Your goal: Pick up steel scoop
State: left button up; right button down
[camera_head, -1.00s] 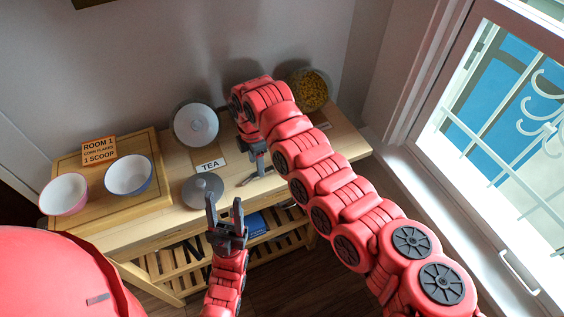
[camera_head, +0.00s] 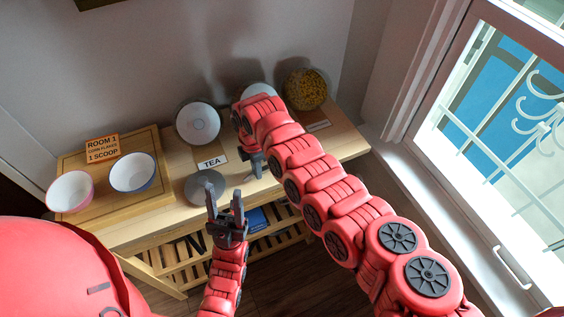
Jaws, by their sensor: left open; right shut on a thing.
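My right gripper (camera_head: 257,166) reaches down to the table top, right of the TEA label. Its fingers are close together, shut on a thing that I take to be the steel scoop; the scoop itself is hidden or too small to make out. My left gripper (camera_head: 224,194) is open and empty, fingers pointing up, in front of the table's front edge near a round grey lid (camera_head: 205,187).
The wooden table (camera_head: 345,142) bears a white-looking jar (camera_head: 197,122), a partly hidden jar (camera_head: 258,91) and a jar of yellow flakes (camera_head: 306,88). Two bowls, pink-rimmed (camera_head: 70,190) and blue-rimmed (camera_head: 132,172), stand on a board with a "1 scoop" sign (camera_head: 102,148). A window is right.

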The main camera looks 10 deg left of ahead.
notch_tip(320, 180, up, 9)
jog(key=b, duration=0.4)
jog(key=w+d+r+m, duration=0.1)
jog(key=w+d+m, duration=0.4)
jog(key=d, duration=0.2)
jog(key=w+d+r+m+b, duration=0.1)
jog(key=w+d+r+m, duration=0.1)
jog(key=w+d+m, duration=0.3)
jog(key=d+m, duration=0.1)
jog(key=d, duration=0.2)
jog(key=shift+w+r, duration=0.3)
jog(key=shift+w, duration=0.05)
jog(key=shift+d+b, duration=0.1)
jog(key=shift+b, duration=0.2)
jog(key=shift+w+d+r+m, duration=0.15)
jog(key=shift+d+m, duration=0.2)
jog(key=shift+d, duration=0.05)
jog(key=shift+w+d+r+m, duration=0.1)
jog(key=shift+d+m, duration=0.25)
jog(key=shift+d, duration=0.05)
